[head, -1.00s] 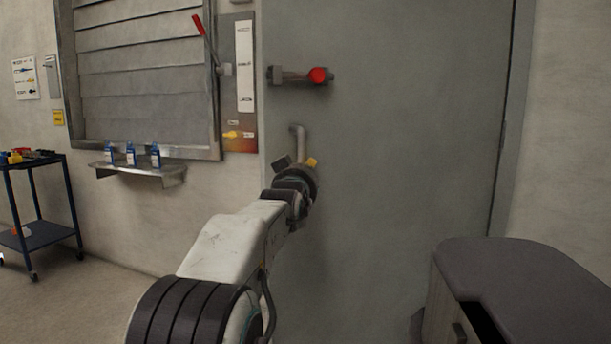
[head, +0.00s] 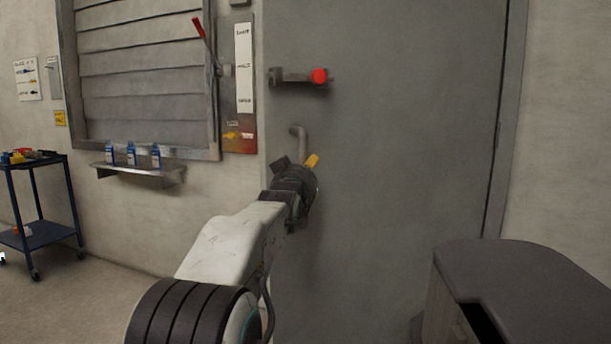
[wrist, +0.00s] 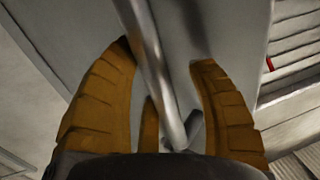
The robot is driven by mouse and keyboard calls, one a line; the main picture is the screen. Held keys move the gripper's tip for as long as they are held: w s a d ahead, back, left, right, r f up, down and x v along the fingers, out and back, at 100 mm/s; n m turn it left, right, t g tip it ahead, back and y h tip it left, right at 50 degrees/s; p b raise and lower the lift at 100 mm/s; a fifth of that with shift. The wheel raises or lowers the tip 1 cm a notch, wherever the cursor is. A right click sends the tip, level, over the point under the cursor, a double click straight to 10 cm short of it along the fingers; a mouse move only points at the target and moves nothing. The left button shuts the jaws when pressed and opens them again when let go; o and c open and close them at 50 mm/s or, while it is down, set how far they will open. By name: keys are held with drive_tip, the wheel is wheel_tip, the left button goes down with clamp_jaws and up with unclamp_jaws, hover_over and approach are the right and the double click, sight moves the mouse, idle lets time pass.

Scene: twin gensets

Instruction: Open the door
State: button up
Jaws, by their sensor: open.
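The grey door (head: 410,130) fills the middle of the head view and looks closed. Its bent metal pull handle (head: 299,136) is near the left edge, below a latch bar with a red knob (head: 319,76). My gripper (head: 297,161) is at the lower part of the handle and hides its lower end. In the wrist view, the open yellow-brown fingers of my gripper (wrist: 165,55) stand on both sides of the metal handle bar (wrist: 152,62). The bar runs between them with a gap on the right; contact on the left cannot be told.
A shuttered window (head: 145,80), a lever with a red grip (head: 199,28) and a small shelf (head: 140,171) with blue bottles are left of the door. A blue cart (head: 45,235) stands far left. A dark-topped cabinet (head: 530,270) stands at front right.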

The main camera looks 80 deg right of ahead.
drive_tip(key=shift+o, duration=0.4)
drive_tip(key=shift+s, duration=0.1)
drive_tip(key=a, duration=1.2)
drive_tip(key=shift+w, duration=0.45)
